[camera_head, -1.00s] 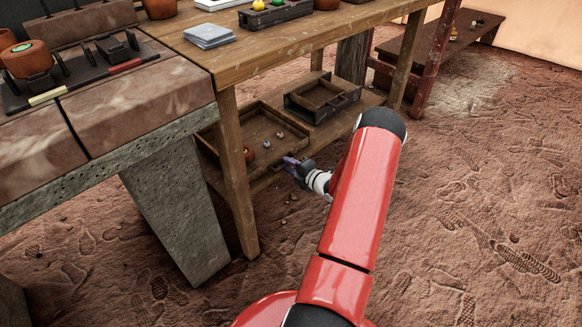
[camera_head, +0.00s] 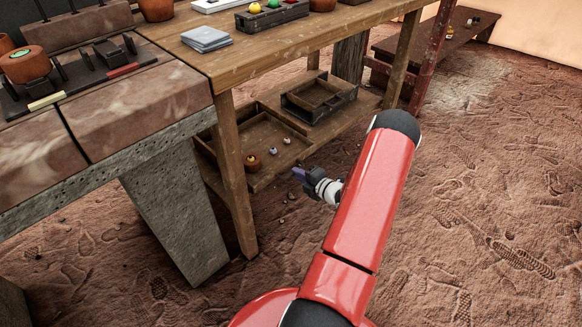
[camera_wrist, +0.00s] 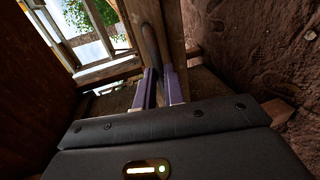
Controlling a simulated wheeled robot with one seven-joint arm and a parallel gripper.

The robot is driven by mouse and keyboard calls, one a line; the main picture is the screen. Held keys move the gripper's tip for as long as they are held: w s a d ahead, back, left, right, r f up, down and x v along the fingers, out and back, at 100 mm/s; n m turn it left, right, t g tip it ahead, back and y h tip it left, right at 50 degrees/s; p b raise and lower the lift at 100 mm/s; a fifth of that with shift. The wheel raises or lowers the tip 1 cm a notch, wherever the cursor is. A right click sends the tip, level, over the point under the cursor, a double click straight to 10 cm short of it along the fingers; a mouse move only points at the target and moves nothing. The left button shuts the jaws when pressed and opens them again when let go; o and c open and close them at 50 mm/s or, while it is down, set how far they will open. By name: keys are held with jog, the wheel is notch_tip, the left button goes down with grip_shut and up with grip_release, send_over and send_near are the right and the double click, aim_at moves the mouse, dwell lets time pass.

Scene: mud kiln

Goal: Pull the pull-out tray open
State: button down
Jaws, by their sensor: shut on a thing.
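The pull-out tray (camera_head: 262,132) is a shallow wooden tray low under the workbench, partly slid out. It holds a small orange-brown pot (camera_head: 253,161) and small pale balls (camera_head: 280,146). My gripper (camera_head: 300,174) is at the tray's front edge in the head view. In the wrist view its two purple fingers (camera_wrist: 160,88) are closed around a dark, rounded wooden bar (camera_wrist: 149,40), which looks like the tray's handle. The exact contact is partly hidden by the gripper body.
The wooden workbench (camera_head: 290,50) stands over the tray, its front leg (camera_head: 233,175) just left of it. A dark wooden box (camera_head: 318,98) sits right of the tray. A stone-topped bench (camera_head: 140,110) is at left. The dirt floor (camera_head: 470,200) at right is open.

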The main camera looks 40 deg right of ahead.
jog(key=f+p+v, duration=0.1)
jog(key=f+v, duration=0.1)
jog(key=v, duration=0.7)
jog(key=f+p+v, duration=0.1)
jog(key=f+v, duration=0.1)
jog(key=v, duration=0.8)
jog(key=shift+s+d, duration=0.15)
jog(key=shift+s, duration=0.5)
jog(key=c, duration=1.5)
grip_release()
jog(key=v, duration=0.8)
jog(key=shift+w, duration=0.1)
